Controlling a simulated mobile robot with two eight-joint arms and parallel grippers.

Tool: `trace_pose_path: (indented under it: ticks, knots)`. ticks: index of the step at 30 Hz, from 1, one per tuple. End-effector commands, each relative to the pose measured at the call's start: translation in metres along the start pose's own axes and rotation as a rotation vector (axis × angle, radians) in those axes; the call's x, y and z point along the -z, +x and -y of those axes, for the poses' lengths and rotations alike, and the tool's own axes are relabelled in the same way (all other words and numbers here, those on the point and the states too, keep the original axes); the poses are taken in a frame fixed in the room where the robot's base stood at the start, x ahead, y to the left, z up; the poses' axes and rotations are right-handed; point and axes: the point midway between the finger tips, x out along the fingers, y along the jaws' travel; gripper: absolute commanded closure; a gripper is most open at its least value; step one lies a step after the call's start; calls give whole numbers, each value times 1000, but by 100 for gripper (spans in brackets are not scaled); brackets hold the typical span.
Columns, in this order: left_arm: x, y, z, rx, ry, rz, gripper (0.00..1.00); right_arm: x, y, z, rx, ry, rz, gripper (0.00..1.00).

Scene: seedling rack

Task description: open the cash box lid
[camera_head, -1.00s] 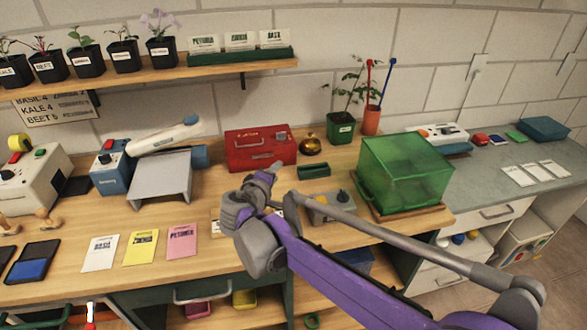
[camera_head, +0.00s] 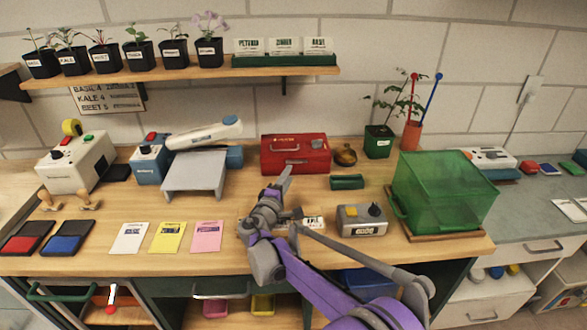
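The red cash box (camera_head: 312,155) stands at the back of the wooden bench, against the wall. Its lid looks shut, and a handle shows on its front. My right gripper (camera_head: 286,176) is just in front of the box, low on its left half, with its fingers pointing up toward it. From this angle I cannot tell whether the fingers touch the box or how far apart they are. My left gripper is not in the picture.
A brass bell (camera_head: 345,155) and a small green tray (camera_head: 347,182) are right of the box. A grey device with a knob (camera_head: 362,220) and a green transparent cover (camera_head: 450,190) stand further right. A grey stand (camera_head: 194,180) is left. Coloured cards lie in front. A shelf (camera_head: 190,74) hangs above.

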Motion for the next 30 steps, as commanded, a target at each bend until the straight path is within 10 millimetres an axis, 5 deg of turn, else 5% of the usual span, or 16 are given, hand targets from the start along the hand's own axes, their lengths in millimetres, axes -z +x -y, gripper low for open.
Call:
trace_pose_path:
  ticks: [9, 21, 27, 30]
  knots:
    - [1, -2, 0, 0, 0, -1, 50, 0, 48, -1, 0, 1, 0, 60]
    - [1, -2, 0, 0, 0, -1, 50, 0, 55, -1, 0, 1, 0, 60]
    - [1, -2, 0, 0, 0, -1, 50, 0, 55, -1, 0, 1, 0, 96]
    - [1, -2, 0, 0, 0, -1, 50, 0, 55, -1, 0, 1, 0, 100]
